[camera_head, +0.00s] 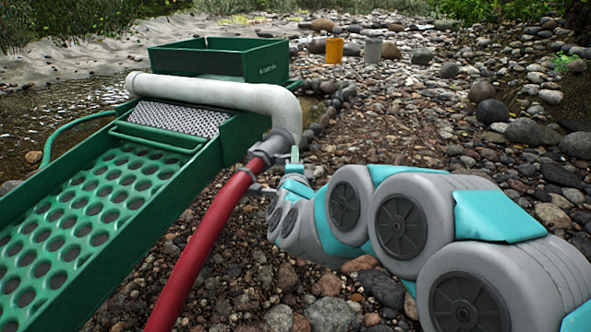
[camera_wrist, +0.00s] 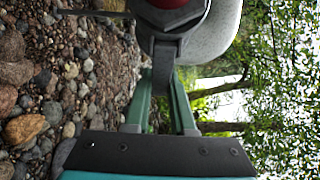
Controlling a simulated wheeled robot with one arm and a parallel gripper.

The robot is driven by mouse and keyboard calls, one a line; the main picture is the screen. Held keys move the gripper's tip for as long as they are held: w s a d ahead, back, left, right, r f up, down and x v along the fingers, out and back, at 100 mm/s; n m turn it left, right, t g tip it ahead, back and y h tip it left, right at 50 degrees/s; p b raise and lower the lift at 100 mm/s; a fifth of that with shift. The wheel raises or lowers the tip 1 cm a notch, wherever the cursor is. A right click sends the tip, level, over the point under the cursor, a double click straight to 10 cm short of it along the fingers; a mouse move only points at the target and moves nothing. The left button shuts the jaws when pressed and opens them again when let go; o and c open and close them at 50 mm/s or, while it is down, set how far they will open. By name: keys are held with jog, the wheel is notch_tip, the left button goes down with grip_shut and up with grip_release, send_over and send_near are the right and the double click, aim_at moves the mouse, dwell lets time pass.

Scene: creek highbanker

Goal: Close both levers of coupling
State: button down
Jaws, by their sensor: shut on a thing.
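The coupling (camera_head: 275,146) is a grey metal fitting that joins the red hose (camera_head: 212,235) to the bent pale pipe (camera_head: 235,95). Its grey body also shows at the top of the wrist view (camera_wrist: 180,24). One grey lever (camera_wrist: 163,66) points down from the coupling between the two green fingers of my gripper (camera_wrist: 162,88), which is shut on it. In the head view my gripper (camera_head: 294,157) is at the coupling's right side. The other lever (camera_wrist: 95,13) is a thin grey bar sticking out left from the coupling in the wrist view.
The green highbanker (camera_head: 100,200) with its perforated tray fills the left side. A green hopper (camera_head: 205,60) stands behind the pipe. Loose stones cover the ground at right.

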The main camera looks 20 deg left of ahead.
jog(key=n+g+y, duration=0.1)
jog(key=y, duration=0.1)
jog(key=w+a+n+g+y, duration=0.1)
jog(key=n+y, duration=0.1)
jog(key=n+g+y, duration=0.2)
jog(key=y, duration=0.1)
jog(key=shift+w+a, duration=0.2)
jog(key=shift+a+f+n+g+y, duration=0.1)
jog(key=shift+a+n+g+y, duration=0.15)
jog(key=shift+n+g+y, duration=0.45)
dwell(0.3)
jog(key=c, duration=0.8)
grip_release()
jog(key=shift+o, duration=0.2)
